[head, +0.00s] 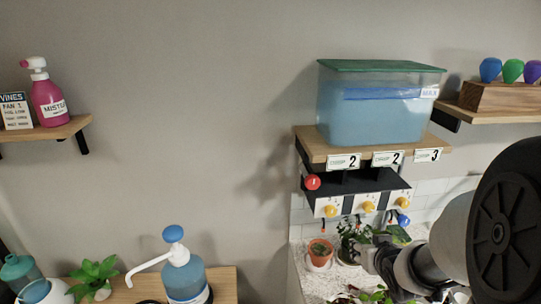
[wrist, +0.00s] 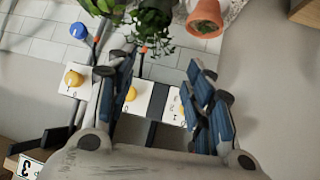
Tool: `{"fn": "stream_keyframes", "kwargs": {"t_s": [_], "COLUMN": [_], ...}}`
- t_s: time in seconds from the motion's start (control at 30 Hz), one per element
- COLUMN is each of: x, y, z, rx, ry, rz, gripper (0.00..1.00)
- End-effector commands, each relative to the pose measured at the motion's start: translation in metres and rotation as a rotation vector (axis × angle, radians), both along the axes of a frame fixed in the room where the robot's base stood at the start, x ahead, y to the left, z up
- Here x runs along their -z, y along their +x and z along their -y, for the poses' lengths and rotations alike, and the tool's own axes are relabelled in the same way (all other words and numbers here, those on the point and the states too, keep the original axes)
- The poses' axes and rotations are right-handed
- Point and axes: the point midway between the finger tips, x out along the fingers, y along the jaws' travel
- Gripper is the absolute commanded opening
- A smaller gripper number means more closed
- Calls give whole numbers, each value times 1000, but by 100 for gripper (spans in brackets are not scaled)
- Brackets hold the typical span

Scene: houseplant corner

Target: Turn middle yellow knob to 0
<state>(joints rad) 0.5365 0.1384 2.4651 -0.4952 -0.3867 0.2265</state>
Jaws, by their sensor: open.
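The middle yellow knob (head: 368,207) sits on a white plate under the shelf, between two other yellow knobs (head: 330,210) (head: 402,203). In the wrist view, which is turned over, the middle knob (wrist: 131,93) shows between my open fingers, closer to the left one and partly beside its edge. Another yellow knob (wrist: 73,79) lies outside the left finger; the third is mostly hidden by the right finger. My gripper (wrist: 160,72) is open and empty. In the head view my gripper (head: 372,258) is just below the knob row. The knob's dial marks are too small to read.
A water tank (head: 370,108) stands on the wooden shelf (head: 318,150) above the knobs. A red ball-shaped handle (head: 312,182) sits at the panel's left. A potted plant (head: 320,254) and leafy plants (head: 352,236) stand below, near my gripper. A blue knob (wrist: 78,30) is beyond.

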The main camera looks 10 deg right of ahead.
Motion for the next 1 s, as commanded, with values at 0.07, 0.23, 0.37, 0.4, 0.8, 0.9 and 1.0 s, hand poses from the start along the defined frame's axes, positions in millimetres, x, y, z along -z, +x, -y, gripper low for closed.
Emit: {"fn": "stream_keyframes", "kwargs": {"t_s": [0.07,0.23,0.37,0.4,0.8,0.9,1.0], "x": [4,13,12,11,-12,-12,-12], "y": [6,9,-3,-9,-51,-43,-28], "z": [18,39,47,49,58,58,59], "rx": [-1,-13,-4,4,70,67,64], "ry": [45,177,313,357,596,598,596], "rz": [55,228,389,441,770,776,774], "gripper": [48,48,48,48,48,48,48]}}
